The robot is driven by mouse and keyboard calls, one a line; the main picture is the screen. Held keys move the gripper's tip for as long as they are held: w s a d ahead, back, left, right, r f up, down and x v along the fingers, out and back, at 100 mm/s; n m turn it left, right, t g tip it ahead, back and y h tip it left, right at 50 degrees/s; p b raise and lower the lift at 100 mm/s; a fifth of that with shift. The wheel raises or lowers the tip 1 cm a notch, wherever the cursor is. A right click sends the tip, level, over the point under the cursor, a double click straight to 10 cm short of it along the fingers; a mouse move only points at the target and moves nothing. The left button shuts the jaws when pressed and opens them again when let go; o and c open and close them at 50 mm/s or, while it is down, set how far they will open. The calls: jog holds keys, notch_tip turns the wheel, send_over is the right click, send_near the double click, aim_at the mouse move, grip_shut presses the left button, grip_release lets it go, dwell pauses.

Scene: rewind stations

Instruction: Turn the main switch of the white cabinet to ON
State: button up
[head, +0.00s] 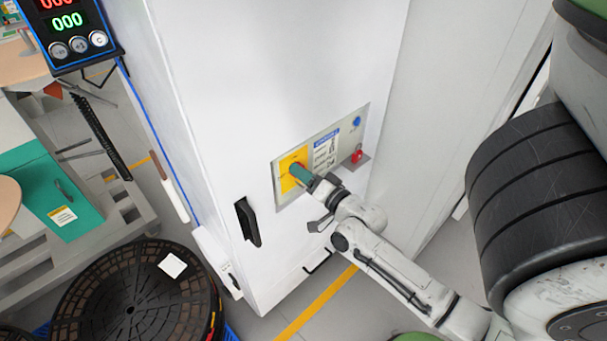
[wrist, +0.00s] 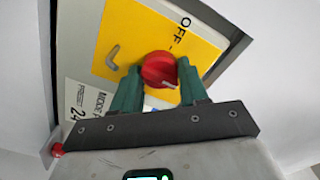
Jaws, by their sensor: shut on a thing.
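The main switch is a red round knob (wrist: 158,69) on a yellow plate (head: 289,183), set in a grey panel on the front of the white cabinet (head: 270,75). In the wrist view the plate reads "OFF" at its upper right, in line with a short dash near the knob. A small white mark shows at the knob's lower right edge. My gripper (head: 299,172) reaches the plate from the lower right. In the wrist view its two green fingers stand on either side of the knob, shut on it. The knob is mostly hidden in the head view.
A blue button (head: 357,121) and a red button (head: 357,156) sit on the panel's right side. A black door handle (head: 247,222) is below left of the switch. A dark round reel (head: 135,300) stands at lower left. A yellow line (head: 312,308) marks the floor.

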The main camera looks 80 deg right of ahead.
jog(key=o, duration=1.1)
jog(key=shift+c, duration=0.2)
jog(key=b+v, duration=0.2)
jog(key=v, duration=0.8)
jog(key=shift+s, duration=0.35)
jog(key=shift+a, duration=0.15)
